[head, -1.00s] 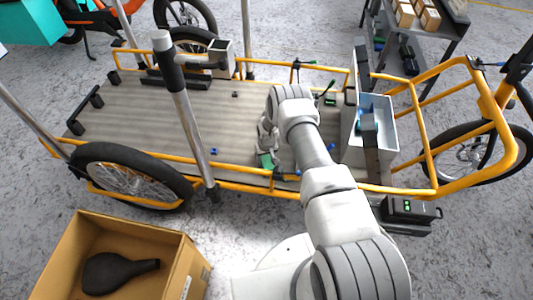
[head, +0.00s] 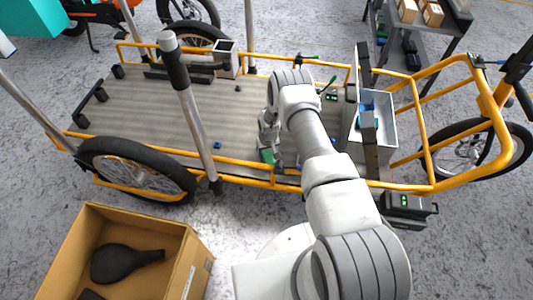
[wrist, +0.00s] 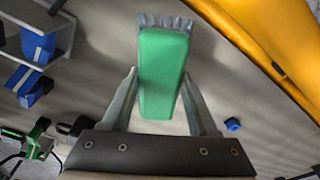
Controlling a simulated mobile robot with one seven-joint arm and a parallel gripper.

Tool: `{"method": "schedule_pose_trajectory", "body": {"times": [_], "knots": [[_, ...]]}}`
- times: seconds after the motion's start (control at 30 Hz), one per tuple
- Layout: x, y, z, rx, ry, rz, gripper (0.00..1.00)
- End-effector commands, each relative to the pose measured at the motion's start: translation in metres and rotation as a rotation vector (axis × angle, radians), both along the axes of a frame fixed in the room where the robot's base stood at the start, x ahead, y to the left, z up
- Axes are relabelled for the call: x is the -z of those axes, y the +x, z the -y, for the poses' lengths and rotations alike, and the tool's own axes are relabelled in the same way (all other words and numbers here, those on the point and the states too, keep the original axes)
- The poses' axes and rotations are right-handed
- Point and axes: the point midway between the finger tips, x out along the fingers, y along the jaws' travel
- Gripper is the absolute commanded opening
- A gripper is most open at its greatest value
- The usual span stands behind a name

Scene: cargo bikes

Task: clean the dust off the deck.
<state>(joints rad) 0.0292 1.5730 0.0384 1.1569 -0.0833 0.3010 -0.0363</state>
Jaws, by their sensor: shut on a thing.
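The deck (head: 140,112) is the grey, wood-grained bed of a cargo bike, framed by yellow tubes. My gripper (wrist: 160,85) is shut on a green brush (wrist: 163,70) with grey bristles. In the head view the green of the brush (head: 267,156) shows low over the deck near its near rail, with my arm covering part of it. In the wrist view the bristles point away from me over the deck, beside the yellow rail (wrist: 265,45). I cannot tell whether they touch. Dust is too faint to make out clearly.
A small blue piece (head: 217,145) and a dark piece (head: 238,88) lie on the deck. Metal posts (head: 190,110) rise around it. A grey bin (head: 382,150) stands at its right end. A cardboard box (head: 185,265) sits on the floor, front left.

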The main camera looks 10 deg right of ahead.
Motion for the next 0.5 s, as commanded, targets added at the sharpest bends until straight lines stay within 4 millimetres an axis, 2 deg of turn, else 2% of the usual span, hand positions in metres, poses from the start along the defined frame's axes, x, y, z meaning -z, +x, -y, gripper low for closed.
{"method": "schedule_pose_trajectory", "body": {"times": [0.03,0.2,0.5], "knots": [[-0.01,0.001,0.0,0.0,0.0,0.002,0.15],[-0.026,0.003,0.0,-0.002,-0.001,0.006,0.15],[-0.028,0.004,0.0,-0.002,-0.001,0.008,0.15]]}}
